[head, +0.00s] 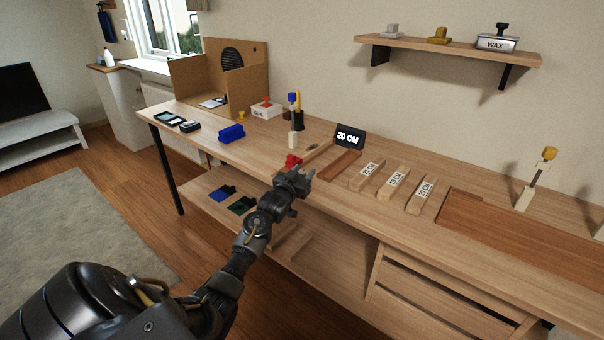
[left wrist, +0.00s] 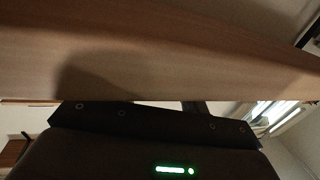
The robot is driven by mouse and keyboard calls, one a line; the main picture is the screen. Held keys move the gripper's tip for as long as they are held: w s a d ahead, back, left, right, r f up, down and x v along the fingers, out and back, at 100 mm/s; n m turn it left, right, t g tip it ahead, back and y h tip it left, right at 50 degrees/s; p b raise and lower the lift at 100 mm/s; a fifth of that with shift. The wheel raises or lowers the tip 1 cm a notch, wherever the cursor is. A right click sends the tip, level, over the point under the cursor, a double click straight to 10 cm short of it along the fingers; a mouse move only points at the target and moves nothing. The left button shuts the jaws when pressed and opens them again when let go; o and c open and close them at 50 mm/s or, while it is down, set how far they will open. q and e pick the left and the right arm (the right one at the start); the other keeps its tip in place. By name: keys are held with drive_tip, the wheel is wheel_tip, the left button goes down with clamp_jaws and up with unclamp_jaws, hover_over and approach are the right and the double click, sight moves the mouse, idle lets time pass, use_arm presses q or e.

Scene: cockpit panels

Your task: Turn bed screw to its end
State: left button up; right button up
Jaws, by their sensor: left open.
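A small red part (head: 292,160), which may be the bed screw's knob, sits at the front edge of the workbench, left of a recessed wooden bed (head: 338,164). A black display reading "20 CM" (head: 349,137) stands behind that bed. My left gripper (head: 306,174) is open at the bench's front edge, just right of and below the red part. I cannot tell whether they touch. The left wrist view shows the bench's wooden edge (left wrist: 150,60) close across the top and a dark body with a green light below; no screw shows there. My right gripper is out of view.
Several labelled wooden blocks (head: 394,183) lie right of the bed. A blue block (head: 231,133) and upright tools (head: 295,120) stand to the left and behind. A lower shelf (head: 205,202) lies under the bench. A wall shelf (head: 450,50) holds stamps.

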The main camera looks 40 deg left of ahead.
use_arm(q)
drive_tip(key=c, duration=0.9)
